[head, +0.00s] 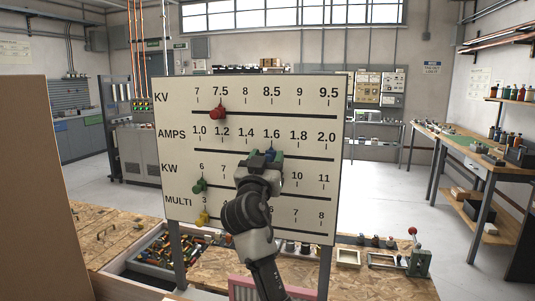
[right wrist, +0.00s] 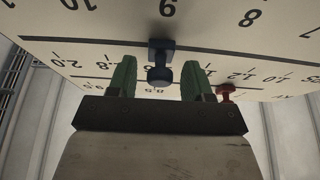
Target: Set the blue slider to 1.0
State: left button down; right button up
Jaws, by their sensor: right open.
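The white panel (head: 180,185) carries scales marked KV, AMPS, KW and MULTI. The blue slider (head: 270,153) sits on the AMPS track, just under the 1.6 mark; the 1.0 mark is at that row's left end. My right gripper (head: 264,155) is in front of it and hides part of the track. In the right wrist view the blue slider's round knob (right wrist: 159,76) lies between the two green fingers, with a gap on each side. The right gripper (right wrist: 160,78) is open. My left gripper is not in view.
The red slider (head: 217,111) is on the KV track near 7.5. The green slider (head: 200,185) is on the KW track near 6, and the yellow one (head: 202,217) on MULTI near 3. A brown board (head: 40,190) stands at the left. The AMPS track left of my gripper is clear.

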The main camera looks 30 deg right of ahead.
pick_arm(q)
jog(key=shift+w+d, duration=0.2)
pick_arm(e)
jog(key=shift+w+d, duration=0.1)
jog(key=shift+d, duration=0.05)
jog(key=shift+c, duration=0.3)
